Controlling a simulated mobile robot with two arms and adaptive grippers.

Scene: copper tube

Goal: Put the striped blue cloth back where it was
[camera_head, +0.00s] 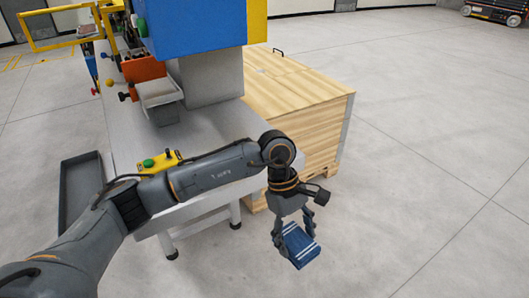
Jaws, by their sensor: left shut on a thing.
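The striped blue cloth (301,246) is dark blue with pale stripes and looks folded. My left gripper (294,236) is shut on it, with one finger on each side, and points down. The cloth hangs in the air over the bare floor, to the right of the table's (213,181) near end and in front of the wooden crate. My right gripper does not show.
A yellow button box (160,161) sits near my arm. A dark tray (80,190) is at the left.

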